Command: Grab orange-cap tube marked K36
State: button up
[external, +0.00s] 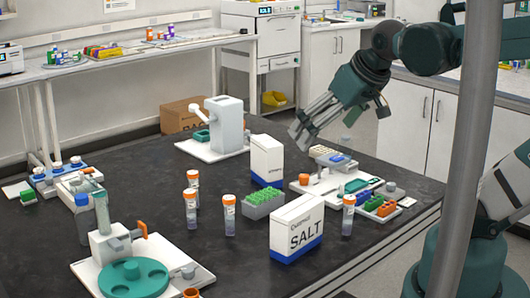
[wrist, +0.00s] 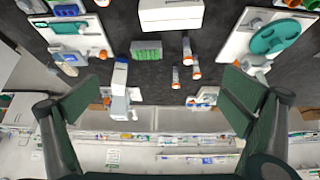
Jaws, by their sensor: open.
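Several orange-cap tubes stand upright on the black bench in the external view: two close together left of the middle, a rear one (external: 194,180) and a front one (external: 190,200), another (external: 229,215) left of the green rack, and one (external: 348,215) right of the SALT box. An orange cap (external: 192,293) shows at the bottom edge. Labels are too small to read, so I cannot tell which is K36. In the wrist view, three tubes (wrist: 187,50) (wrist: 176,77) (wrist: 194,73) lie ahead between the fingers. My gripper (external: 300,135) is open and empty, high above the far right bench; its fingers also show in the wrist view (wrist: 162,88).
The SALT box (external: 297,228), a second white box (external: 266,160) and the green tube rack (external: 263,203) stand mid-bench. A white device (external: 229,125) stands behind. A board with small blocks (external: 330,183) is at right; a teal-disc device (external: 133,275) is front left.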

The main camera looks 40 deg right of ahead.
jog(key=shift+c, duration=0.5)
jog(key=c, duration=2)
jog(key=shift+c, duration=0.2)
jog(key=shift+d, duration=0.1)
jog(key=n+g, duration=0.7)
jog(key=n, duration=0.8)
send_near(349, 197)
jog(key=f, duration=0.5)
jog(key=shift+w+a, duration=0.25)
jog(key=shift+w, duration=0.1)
jog(key=shift+s+d+f+n, duration=0.25)
jog(key=shift+d+f+n, duration=0.1)
jog(key=shift+f+n, duration=0.35)
jog(key=shift+f, duration=0.15)
